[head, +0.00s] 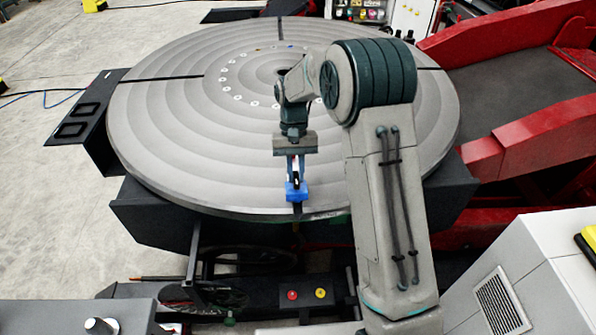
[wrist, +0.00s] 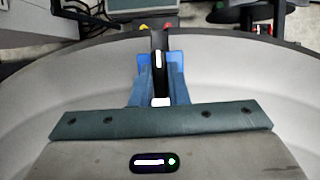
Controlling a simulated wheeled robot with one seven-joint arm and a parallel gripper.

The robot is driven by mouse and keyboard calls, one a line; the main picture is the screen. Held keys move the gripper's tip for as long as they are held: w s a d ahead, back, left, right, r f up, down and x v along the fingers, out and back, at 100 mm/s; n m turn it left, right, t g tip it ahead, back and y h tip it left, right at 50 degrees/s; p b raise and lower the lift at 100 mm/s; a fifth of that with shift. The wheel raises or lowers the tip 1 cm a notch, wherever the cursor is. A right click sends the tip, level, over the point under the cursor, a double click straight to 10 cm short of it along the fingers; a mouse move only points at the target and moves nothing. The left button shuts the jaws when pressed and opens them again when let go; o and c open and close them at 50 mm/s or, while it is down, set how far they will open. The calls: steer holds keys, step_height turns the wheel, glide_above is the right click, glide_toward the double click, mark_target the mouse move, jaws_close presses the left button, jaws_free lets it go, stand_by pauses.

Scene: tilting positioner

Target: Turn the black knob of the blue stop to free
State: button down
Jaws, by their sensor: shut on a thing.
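The blue stop (head: 291,192) sits at the near rim of the large round grey table. Its blue body also shows in the wrist view (wrist: 144,60), on both sides of the black knob (wrist: 158,45). The knob is a narrow black bar with a white mark, pointing away toward the rim in the wrist view. In the head view a dark end of it (head: 298,209) shows below the blue body. My gripper (head: 295,178) points down over the stop and is shut on the knob. The fingers partly hide the stop and knob, and the knob's setting cannot be read.
The round grey table (head: 170,130) has concentric grooves and dark slots. Its top around the stop is clear. Red (head: 292,294) and yellow (head: 320,293) buttons sit on a dark base below the rim. A red sloped structure (head: 530,140) stands at the right.

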steer(key=c, duration=1.4)
jaws_free()
steer(key=b+v, duration=0.1)
steer(key=v, duration=1.3)
steer(key=shift+f, duration=0.1)
